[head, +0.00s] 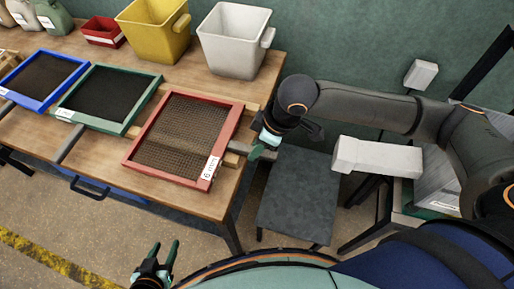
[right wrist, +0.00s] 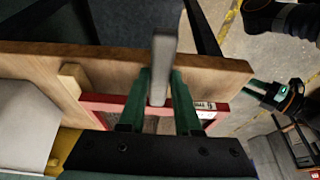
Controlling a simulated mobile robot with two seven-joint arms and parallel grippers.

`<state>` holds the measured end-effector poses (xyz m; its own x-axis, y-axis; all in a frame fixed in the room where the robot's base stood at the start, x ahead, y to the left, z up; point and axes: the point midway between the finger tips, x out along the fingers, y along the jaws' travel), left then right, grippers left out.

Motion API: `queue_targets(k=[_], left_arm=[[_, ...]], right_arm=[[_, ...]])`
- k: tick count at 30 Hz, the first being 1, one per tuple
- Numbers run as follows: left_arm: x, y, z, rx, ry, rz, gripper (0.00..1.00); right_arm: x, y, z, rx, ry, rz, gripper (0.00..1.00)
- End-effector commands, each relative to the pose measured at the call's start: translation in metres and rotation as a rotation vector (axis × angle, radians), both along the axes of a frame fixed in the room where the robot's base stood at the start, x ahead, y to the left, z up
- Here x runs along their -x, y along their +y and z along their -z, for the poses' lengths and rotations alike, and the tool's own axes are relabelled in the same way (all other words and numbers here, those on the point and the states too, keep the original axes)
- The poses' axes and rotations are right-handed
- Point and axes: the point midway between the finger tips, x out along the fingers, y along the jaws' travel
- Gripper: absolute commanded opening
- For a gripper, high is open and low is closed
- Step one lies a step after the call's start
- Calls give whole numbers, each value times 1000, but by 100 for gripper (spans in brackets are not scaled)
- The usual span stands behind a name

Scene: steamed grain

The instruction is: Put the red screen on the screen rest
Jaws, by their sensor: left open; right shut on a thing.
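The red screen (head: 185,137) has a red frame, brown mesh and a white label, and lies over the right end of the wooden table. Its frame also shows in the right wrist view (right wrist: 108,103). My right gripper (head: 264,151) is shut on the screen's grey handle (head: 238,147), which sticks out to the right; the handle shows between the fingers in the right wrist view (right wrist: 161,68). I cannot tell whether the screen is lifted. My left gripper (head: 163,255) is open and empty, in front of the table. I cannot tell for sure which thing is the screen rest.
A green screen (head: 72,118) and a blue screen (head: 13,104) lie to the left. Yellow (head: 150,35) and white (head: 232,45) bins and a small red tray (head: 100,33) stand behind. A dark low stand (head: 297,195) with a clear top is right of the wooden table (head: 217,204).

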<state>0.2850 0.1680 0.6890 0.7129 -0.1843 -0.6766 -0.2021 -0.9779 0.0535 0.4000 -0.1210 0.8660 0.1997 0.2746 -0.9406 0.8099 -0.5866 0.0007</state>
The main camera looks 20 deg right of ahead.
Motion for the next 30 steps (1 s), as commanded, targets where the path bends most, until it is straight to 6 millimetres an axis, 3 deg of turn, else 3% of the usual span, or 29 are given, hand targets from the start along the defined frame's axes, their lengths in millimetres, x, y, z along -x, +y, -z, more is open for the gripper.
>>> queue_targets(k=[3, 4, 11, 22, 30], left_arm=[[0, 0, -2, 0, -1, 0, 50], [0, 0, -2, 0, -1, 0, 50], [-1, 0, -2, 0, -2, 1, 50], [-1, 0, -4, 0, -3, 1, 50], [-2, 0, -13, 0, -4, 0, 50]], right_arm=[[-1, 0, -2, 0, -1, 1, 0], [0, -1, 0, 4, 3, 2, 34], [0, -1, 0, 3, 3, 2, 60], [1, -3, -8, 2, 1, 1, 62], [11, -17, -57, 4, -2, 2, 62]])
